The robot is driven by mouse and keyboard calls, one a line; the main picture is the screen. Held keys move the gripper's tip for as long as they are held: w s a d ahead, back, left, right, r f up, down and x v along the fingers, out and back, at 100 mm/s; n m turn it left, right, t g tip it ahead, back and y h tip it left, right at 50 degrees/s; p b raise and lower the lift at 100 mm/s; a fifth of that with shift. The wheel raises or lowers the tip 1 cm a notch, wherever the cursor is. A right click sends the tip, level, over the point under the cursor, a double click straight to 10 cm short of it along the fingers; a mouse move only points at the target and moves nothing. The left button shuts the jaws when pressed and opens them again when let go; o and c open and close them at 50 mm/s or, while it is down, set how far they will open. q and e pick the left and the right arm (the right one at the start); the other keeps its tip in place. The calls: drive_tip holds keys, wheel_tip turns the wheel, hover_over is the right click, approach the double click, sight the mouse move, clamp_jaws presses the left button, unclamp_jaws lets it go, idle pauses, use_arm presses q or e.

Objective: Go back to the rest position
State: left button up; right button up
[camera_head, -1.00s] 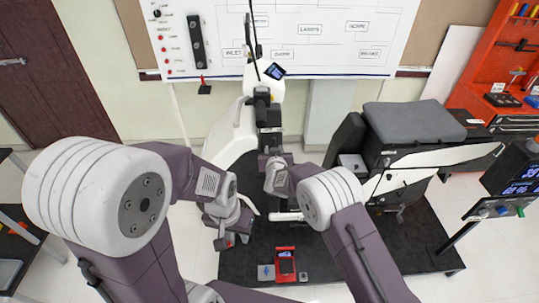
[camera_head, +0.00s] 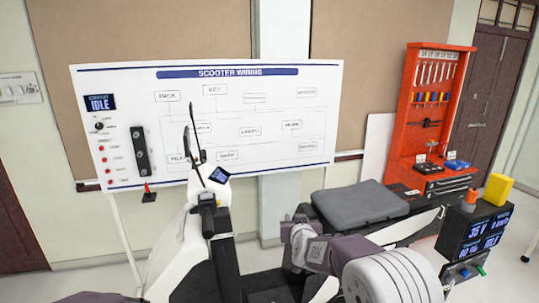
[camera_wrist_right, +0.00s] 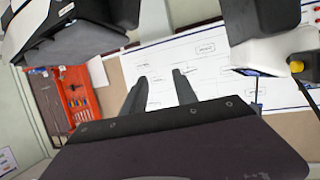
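My right gripper (camera_wrist_right: 160,76) shows in the right wrist view with its two dark fingers apart. Nothing is between them; the wiring board lies behind the gap. In the head view my right arm reaches in from the lower right in front of the scooter; its fingers cannot be made out there. My left gripper is out of view; only a bit of my left arm shows at the bottom left edge. The white scooter (camera_head: 178,262) stands in the middle, with its dark seat (camera_head: 358,204) to the right.
The wiring board (camera_head: 245,115) stands behind the scooter. It also shows in the right wrist view (camera_wrist_right: 205,52). An orange tool rack (camera_head: 402,127) stands at the back right. A dark display unit (camera_head: 474,236) with a yellow block (camera_head: 497,189) on top is at the right.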

drive_tip(key=s+d+f+g, duration=0.45)
drive_tip(key=s+d, duration=0.45)
drive_tip(key=s, duration=0.5)
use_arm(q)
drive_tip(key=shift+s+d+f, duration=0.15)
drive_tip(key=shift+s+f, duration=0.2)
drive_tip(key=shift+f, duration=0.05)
use_arm(e)
drive_tip(key=s+f+g, duration=0.4)
drive_tip(key=s+f, duration=0.2)
drive_tip(key=s, duration=0.6)
drive_tip(key=s+d+f+g, duration=0.1)
drive_tip(key=s+f+g, duration=0.3)
drive_tip(key=s, duration=0.8)
wheel_tip(320, 180, down, 2)
drive_tip(key=shift+d+f+m, duration=0.2)
drive_tip(key=shift+d+m, duration=0.1)
drive_tip(key=shift+m, duration=0.1)
drive_tip(key=shift+a+g, duration=0.15)
drive_tip(key=shift+g, duration=0.1)
